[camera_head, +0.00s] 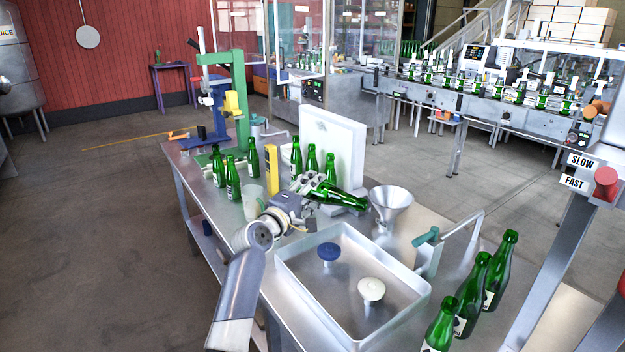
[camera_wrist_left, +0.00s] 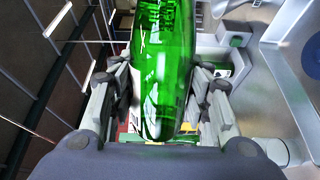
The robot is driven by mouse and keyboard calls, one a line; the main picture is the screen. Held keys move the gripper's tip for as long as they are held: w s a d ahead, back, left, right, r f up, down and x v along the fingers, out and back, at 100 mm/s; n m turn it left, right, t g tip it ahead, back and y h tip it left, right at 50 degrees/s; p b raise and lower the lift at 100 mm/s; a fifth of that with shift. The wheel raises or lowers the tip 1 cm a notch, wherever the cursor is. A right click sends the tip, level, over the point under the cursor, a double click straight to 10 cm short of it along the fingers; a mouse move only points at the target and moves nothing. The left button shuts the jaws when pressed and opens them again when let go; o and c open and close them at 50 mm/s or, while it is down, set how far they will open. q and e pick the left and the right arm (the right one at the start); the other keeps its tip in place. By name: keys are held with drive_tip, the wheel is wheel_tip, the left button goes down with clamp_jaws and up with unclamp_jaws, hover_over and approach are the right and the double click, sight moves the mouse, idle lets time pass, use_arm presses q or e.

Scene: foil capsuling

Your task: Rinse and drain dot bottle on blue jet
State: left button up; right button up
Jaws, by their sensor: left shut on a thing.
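My left gripper (camera_head: 312,189) is shut on a green glass bottle (camera_head: 342,199). The bottle lies nearly level, its neck toward the right, in the air behind the metal tray (camera_head: 285,262). In the left wrist view the bottle (camera_wrist_left: 165,60) runs between the two fingers (camera_wrist_left: 160,105); a pale label shows, but I cannot make out a dot. The blue jet (camera_head: 329,251), a round blue head on a short stem, stands in the tray, apart from the bottle. A cream jet (camera_head: 371,289) stands nearer the front right. My right gripper is not in view.
Several green bottles (camera_head: 233,180) stand on the bench behind and left of the gripper, near a white panel (camera_head: 345,140) and a yellow block (camera_head: 272,170). A steel funnel (camera_head: 390,203) and a teal-handled lever (camera_head: 427,237) stand right. More bottles (camera_head: 473,292) stand front right.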

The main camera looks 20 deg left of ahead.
use_arm(q)
drive_tip(key=n+p, duration=0.1)
drive_tip(key=r+n+p, duration=0.1)
drive_tip(key=n, duration=0.1)
drive_tip(key=n+p, duration=0.8)
drive_tip(key=n, duration=0.1)
drive_tip(key=shift+n, duration=0.3)
drive_tip(key=shift+f+n, duration=0.35)
drive_tip(key=shift+n, duration=0.45)
drive_tip(key=n, duration=0.3)
drive_tip(key=shift+n, duration=0.6)
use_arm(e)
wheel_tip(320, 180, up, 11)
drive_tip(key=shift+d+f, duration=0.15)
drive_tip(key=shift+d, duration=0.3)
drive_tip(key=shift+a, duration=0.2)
